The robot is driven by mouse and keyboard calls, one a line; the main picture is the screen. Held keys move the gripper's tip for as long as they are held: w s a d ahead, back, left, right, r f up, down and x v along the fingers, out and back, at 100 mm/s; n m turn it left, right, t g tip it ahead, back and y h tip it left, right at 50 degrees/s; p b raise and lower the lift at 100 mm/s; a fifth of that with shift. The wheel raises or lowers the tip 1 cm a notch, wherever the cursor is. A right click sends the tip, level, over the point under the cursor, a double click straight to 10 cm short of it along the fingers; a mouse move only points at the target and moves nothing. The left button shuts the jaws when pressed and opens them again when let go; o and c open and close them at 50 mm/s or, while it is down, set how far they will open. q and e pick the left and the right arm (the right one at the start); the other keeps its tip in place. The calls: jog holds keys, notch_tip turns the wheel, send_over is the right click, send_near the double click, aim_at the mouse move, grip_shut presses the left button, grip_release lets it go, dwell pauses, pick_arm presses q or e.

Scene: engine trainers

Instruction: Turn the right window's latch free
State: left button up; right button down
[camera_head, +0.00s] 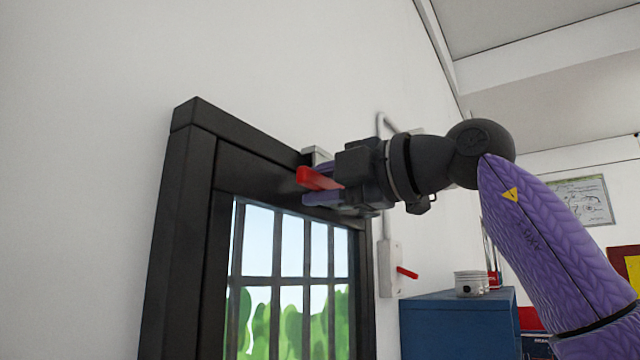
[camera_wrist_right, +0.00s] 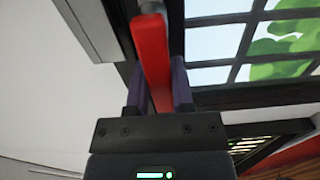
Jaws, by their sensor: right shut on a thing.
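The window (camera_head: 285,240) has a black frame and a barred pane; its bars also show in the right wrist view (camera_wrist_right: 235,45). A red latch handle (camera_head: 315,178) sits at the upper right of the frame, beside a grey mount (camera_head: 316,154). In the right wrist view the red handle (camera_wrist_right: 152,60) runs between the two purple fingers. My right gripper (camera_head: 322,185) is shut on the red handle, with its fingers on either side of it. The handle's pivot is partly hidden by the gripper. My left gripper is not in view.
A second red handle (camera_head: 407,272) sits on a grey box (camera_head: 390,268) on the wall right of the window. A blue cabinet (camera_head: 455,325) with a metal piston (camera_head: 471,284) on top stands below my right arm. The wall left of the window is clear.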

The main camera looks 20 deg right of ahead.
jog(key=shift+c, duration=2.4)
grip_release()
jog(key=shift+d, duration=0.1)
jog(key=shift+s+d+b, duration=0.25)
jog(key=shift+s+b, duration=0.05)
jog(key=shift+s, duration=0.05)
jog(key=b+v, duration=0.2)
jog(key=v, duration=0.7)
